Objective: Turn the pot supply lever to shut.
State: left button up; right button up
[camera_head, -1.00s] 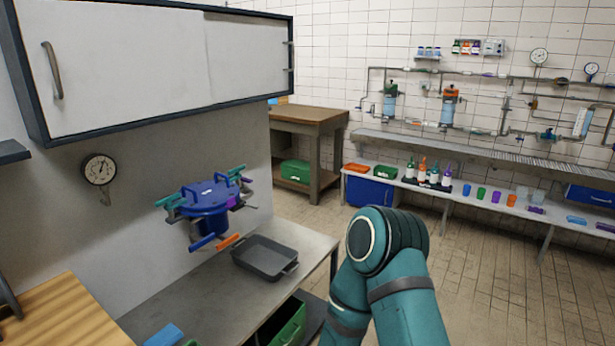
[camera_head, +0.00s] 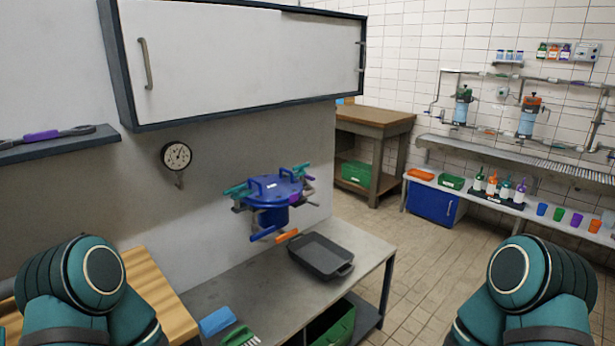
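A blue pot (camera_head: 274,196) with a handled lid is mounted at the wall above the grey bench. Several coloured levers or clamps stick out around it: teal ones (camera_head: 236,190), a purple one (camera_head: 296,199), a blue one (camera_head: 264,233) and an orange one (camera_head: 287,236). I cannot tell which of these is the pot supply lever, and any label is too small to read. My two teal arms show at the lower left and lower right, well apart from the pot. Neither gripper is in the picture.
A dark grey tray (camera_head: 320,258) sits on the bench (camera_head: 232,290) below the pot. A white cabinet (camera_head: 235,62) overhangs the wall, with a round gauge (camera_head: 176,156) beneath it. A wooden board (camera_head: 160,297) lies at left. The tiled floor (camera_head: 425,270) at right is clear.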

aim_at(306, 176)
jog(key=i+l+u, duration=0.15)
jog(key=u, duration=0.3)
jog(key=i+l+u, duration=0.15)
jog(key=u, duration=0.3)
jog(key=i+l+u, duration=0.15)
jog(key=l, duration=0.15)
jog(key=i+l+u, duration=0.1)
jog(key=l, duration=0.2)
jog(key=l+u, duration=0.15)
jog(key=l, duration=0.15)
jog(key=i+l, duration=0.1)
jog(key=l, duration=0.2)
jog(key=i+l+u, duration=0.1)
jog(key=l, duration=0.25)
jog(key=i+l, duration=0.15)
jog(key=l, duration=0.2)
